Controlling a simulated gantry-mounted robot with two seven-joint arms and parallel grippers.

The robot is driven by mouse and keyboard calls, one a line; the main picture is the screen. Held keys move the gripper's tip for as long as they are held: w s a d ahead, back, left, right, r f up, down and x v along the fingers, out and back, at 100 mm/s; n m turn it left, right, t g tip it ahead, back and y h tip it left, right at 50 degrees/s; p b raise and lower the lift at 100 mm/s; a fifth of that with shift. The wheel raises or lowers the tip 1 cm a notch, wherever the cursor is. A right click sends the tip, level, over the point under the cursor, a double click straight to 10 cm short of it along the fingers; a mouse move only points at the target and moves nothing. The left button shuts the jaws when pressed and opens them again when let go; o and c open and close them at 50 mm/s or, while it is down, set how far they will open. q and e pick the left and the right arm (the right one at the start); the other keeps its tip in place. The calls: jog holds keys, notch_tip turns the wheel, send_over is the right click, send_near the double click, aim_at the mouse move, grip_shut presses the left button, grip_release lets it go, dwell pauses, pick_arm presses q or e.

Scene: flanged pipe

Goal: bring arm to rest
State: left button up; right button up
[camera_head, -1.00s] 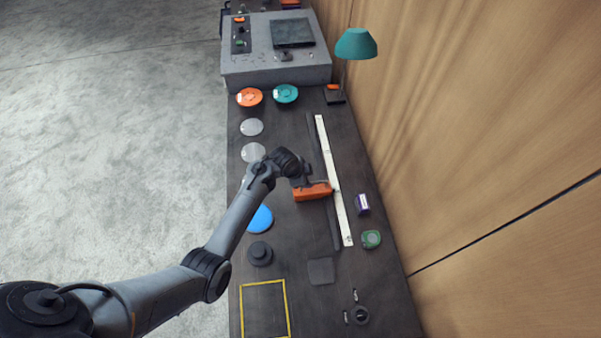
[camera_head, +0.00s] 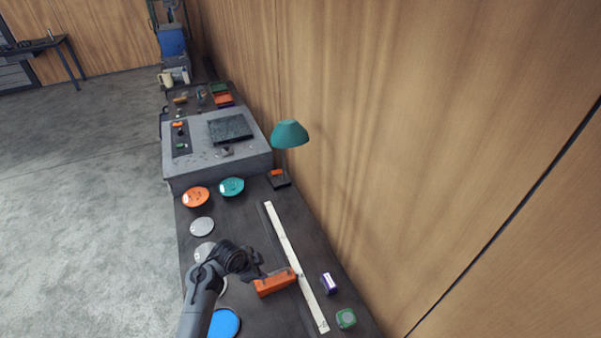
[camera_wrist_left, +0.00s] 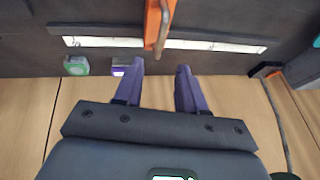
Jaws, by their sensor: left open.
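My left arm comes up from the bottom in the head view. Its left gripper (camera_head: 258,272) is just left of and partly over an orange tool (camera_head: 277,282) on the bench. The left wrist view shows the two purple fingers (camera_wrist_left: 158,78) apart with nothing between them. There the orange tool (camera_wrist_left: 153,22) lies beyond the fingertips, and I cannot tell whether it touches them. My right gripper is in neither view.
A white strip (camera_head: 285,246) lies along the dark bench beside the orange tool. A purple box (camera_head: 328,283), a green tape measure (camera_head: 346,318) and a blue disc (camera_head: 224,323) are nearby. A teal lamp (camera_head: 290,134) stands by the wooden wall. Floor at left is clear.

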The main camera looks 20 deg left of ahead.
pick_arm(q)
jog(key=s+f+g+p, duration=0.1)
jog(key=s+f+g, duration=0.1)
jog(key=s+f, duration=0.7)
jog(key=s, duration=0.5)
jog(key=s+r+y+p, duration=0.1)
jog(key=s, duration=0.4)
jog(key=s+r+g+y, duration=0.1)
jog(key=s, duration=0.4)
jog(key=shift+d, duration=0.3)
jog(key=s+d+r+n, duration=0.2)
jog(key=r, duration=0.4)
jog(key=s+d+r+n+t, duration=0.1)
jog(key=s+d+r+n, duration=0.1)
jog(key=r, duration=0.4)
jog(key=s+d+r+n+t+p, duration=0.1)
jog(key=s+d+r+n, duration=0.1)
jog(key=r+n, duration=0.2)
notch_tip(320, 180, up, 3)
jog(key=shift+f, duration=0.2)
